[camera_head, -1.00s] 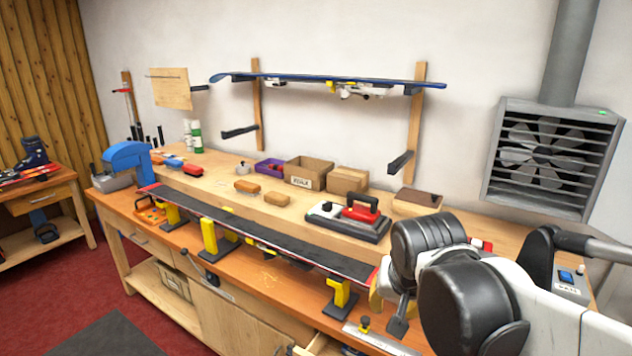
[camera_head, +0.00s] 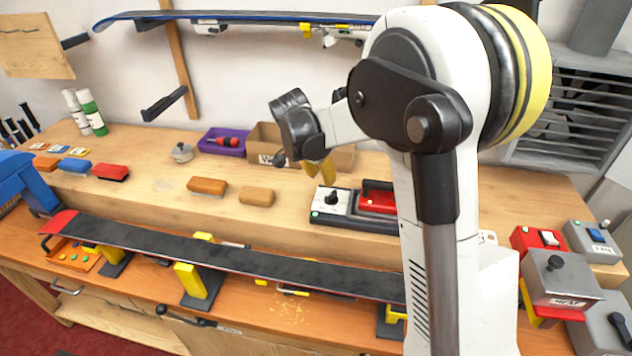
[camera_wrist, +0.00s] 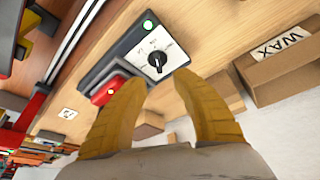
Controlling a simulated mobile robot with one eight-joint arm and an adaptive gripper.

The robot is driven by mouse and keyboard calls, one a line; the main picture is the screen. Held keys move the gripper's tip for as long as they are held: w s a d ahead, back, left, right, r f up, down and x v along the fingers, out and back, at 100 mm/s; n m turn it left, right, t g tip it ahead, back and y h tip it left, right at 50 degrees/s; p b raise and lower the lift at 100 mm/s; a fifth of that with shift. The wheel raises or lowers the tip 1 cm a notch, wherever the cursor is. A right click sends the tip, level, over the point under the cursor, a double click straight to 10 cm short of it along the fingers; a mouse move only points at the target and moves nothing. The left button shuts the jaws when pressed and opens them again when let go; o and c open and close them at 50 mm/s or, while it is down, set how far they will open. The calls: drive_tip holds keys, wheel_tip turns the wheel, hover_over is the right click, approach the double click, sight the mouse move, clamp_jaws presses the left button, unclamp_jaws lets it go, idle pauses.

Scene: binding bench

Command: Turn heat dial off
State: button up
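A black dial (camera_head: 332,198) sits on the white panel of the iron station (camera_head: 350,222), with a lit green lamp beside it. The dial also shows in the wrist view (camera_wrist: 157,59), with marks around it too small to read. My gripper (camera_head: 319,170) is above and just behind this panel, pointing down. In the wrist view its two yellow fingers (camera_wrist: 158,80) are apart and empty, with the dial beyond their tips; contact is not visible. Another black knob (camera_head: 555,262) stands on a grey box labelled HEAT (camera_head: 565,290) at the lower right.
The red iron (camera_head: 378,198) rests right of the dial. Cardboard boxes (camera_head: 265,143) stand close behind my gripper, one labelled WAX (camera_wrist: 285,60). A ski (camera_head: 230,256) spans the bench front on yellow supports.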

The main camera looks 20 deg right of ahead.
sight(330, 194)
drive_tip(key=b+x, duration=0.1)
drive_tip(key=x, duration=0.4)
drive_tip(key=b+x, duration=0.1)
drive_tip(key=x, duration=0.4)
drive_tip(key=shift+s+f+b, duration=0.1)
drive_tip(key=shift+s+b, duration=0.1)
drive_tip(key=shift+b, duration=0.1)
clamp_jaws()
